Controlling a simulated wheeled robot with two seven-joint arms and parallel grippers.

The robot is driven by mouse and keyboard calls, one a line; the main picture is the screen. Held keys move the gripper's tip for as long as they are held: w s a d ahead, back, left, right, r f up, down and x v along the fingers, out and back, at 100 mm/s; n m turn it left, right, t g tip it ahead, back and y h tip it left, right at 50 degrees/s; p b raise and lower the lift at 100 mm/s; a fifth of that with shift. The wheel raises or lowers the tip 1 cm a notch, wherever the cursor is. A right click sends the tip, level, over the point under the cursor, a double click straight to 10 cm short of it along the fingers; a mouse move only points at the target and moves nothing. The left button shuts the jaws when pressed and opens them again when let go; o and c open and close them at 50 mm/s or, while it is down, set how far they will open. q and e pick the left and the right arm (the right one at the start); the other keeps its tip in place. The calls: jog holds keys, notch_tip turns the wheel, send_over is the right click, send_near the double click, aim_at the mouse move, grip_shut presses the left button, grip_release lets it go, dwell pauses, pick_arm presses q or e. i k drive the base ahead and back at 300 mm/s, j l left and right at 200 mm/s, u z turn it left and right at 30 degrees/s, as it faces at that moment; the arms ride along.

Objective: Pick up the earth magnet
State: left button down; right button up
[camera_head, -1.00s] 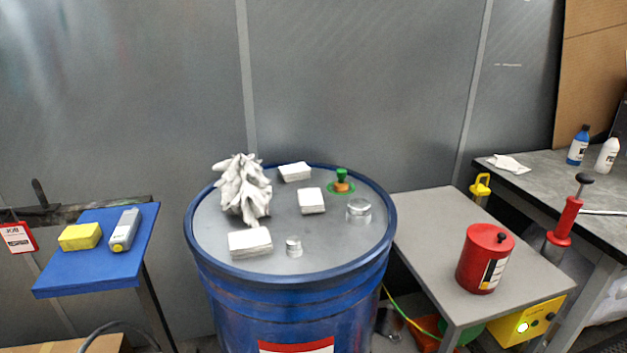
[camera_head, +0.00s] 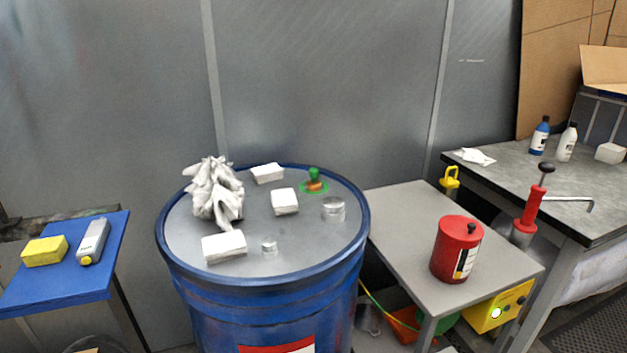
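A small piece with a green knob and an orange-brown body, which looks like the earth magnet (camera_head: 314,177), stands upright on a green disc near the back right of the blue drum's lid (camera_head: 290,240). A yellow piece with a looped handle (camera_head: 450,177) shows at the back edge of the grey side table; I cannot tell what it is. Neither of my grippers is in view.
The lid also holds crumpled white cloth (camera_head: 215,190), white pads (camera_head: 285,202) and metal cylinders (camera_head: 333,209). A blue stand (camera_head: 60,285) is at left. A red can (camera_head: 456,250) stands on the side table (camera_head: 405,215); a workbench (camera_head: 525,190) is at right.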

aim_at(314, 183)
jog(key=i+l, duration=0.1)
jog(key=l, duration=0.2)
jog(key=i+l, duration=0.15)
jog(key=l, duration=0.15)
jog(key=i+l, duration=0.1)
jog(key=l, duration=0.25)
jog(key=i+l, duration=0.15)
jog(key=l, duration=0.15)
